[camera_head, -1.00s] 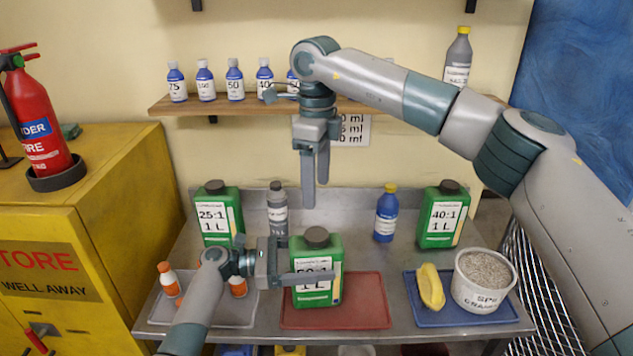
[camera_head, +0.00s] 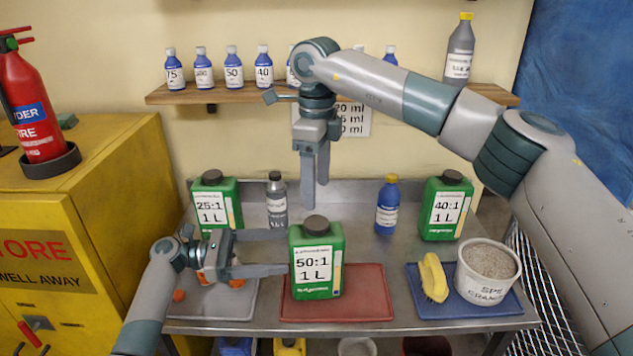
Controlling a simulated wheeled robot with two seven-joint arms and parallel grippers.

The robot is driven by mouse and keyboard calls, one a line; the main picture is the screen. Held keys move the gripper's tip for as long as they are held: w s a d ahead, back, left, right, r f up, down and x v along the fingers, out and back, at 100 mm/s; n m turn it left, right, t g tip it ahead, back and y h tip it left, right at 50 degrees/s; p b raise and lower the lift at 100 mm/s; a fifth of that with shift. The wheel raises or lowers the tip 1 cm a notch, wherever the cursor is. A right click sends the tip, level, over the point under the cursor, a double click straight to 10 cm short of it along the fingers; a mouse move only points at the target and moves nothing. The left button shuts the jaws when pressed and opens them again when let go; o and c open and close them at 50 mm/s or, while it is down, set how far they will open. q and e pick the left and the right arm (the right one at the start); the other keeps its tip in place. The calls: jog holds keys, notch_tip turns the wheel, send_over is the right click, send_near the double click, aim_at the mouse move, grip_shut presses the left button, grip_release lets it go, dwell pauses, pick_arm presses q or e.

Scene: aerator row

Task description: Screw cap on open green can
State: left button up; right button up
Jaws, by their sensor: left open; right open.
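Two more green cans, 25:1 (camera_head: 232,195) at the left and 40:1 (camera_head: 448,208) at the right, also have dark caps. My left gripper (camera_head: 285,252) is open and empty, just left of the 50:1 can, its fingers pointing at the can's side. My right gripper (camera_head: 314,188) is open and empty, pointing down above and slightly behind the cap.
A grey bottle (camera_head: 276,205) and blue bottle (camera_head: 387,208) stand behind. The red tray (camera_head: 365,290) has bare room at right. A blue tray (camera_head: 465,308) holds a yellow brush (camera_head: 433,278) and a granule tub (camera_head: 488,275). Orange-capped bottles at left are partly hidden by my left gripper.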

pick_arm(q)
jog(key=a+b, duration=0.1)
jog(key=a, duration=0.6)
jog(key=shift+s+b, duration=0.4)
pick_arm(e)
notch_tip(320, 180, down, 2)
jog(key=shift+f, duration=0.2)
